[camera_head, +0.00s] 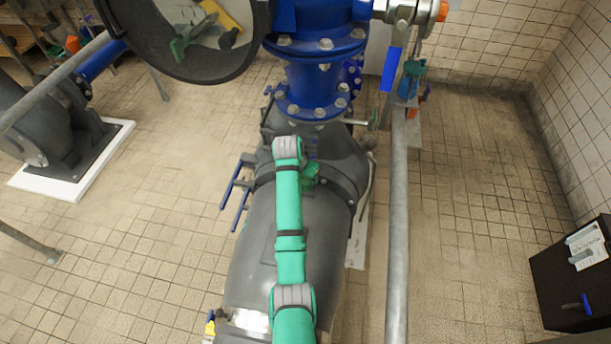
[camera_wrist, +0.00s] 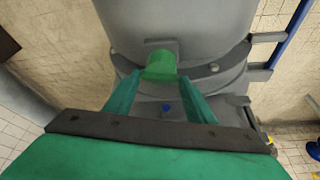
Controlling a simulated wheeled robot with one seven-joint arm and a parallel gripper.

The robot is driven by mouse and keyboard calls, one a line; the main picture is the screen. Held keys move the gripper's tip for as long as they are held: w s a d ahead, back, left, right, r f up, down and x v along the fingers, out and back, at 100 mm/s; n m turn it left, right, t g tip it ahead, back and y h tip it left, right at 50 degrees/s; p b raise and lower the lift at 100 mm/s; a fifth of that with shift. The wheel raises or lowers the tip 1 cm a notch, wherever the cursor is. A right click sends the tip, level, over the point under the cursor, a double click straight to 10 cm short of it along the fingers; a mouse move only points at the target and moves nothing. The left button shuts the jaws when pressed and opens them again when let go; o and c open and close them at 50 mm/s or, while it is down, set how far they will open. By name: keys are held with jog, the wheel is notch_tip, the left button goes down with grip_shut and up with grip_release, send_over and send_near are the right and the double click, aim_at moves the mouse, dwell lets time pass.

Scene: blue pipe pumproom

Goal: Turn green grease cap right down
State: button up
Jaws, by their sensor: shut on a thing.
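The green grease cap (camera_wrist: 160,65) is a short bright green cylinder on the grey pump housing (camera_wrist: 165,25), just above a flange band in the wrist view. My gripper (camera_wrist: 161,77) reaches it with two teal fingers, one on each side, and is shut on it. In the head view my arm lies over the large grey pump body (camera_head: 250,275) and covers most of the gripper. A small green part shows beside my wrist there, too small to tell cap from finger.
A blue flanged pipe (camera_head: 312,85) rises behind the pump. A grey rail (camera_head: 398,230) runs along its right side. Blue handles (camera_head: 236,190) stick out at its left. A dark box (camera_head: 575,275) stands at far right. Tiled floor (camera_head: 460,200) between is clear.

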jog(key=shift+w+a+r+m, duration=0.1)
jog(key=shift+w+a+m, duration=0.1)
jog(key=shift+m, duration=0.2)
jog(key=o, duration=1)
jog(key=shift+o, duration=0.2)
jog(key=shift+s+d, duration=0.1)
jog(key=v, duration=1)
jog(key=shift+a+r, duration=0.3)
jog(key=shift+s, duration=0.1)
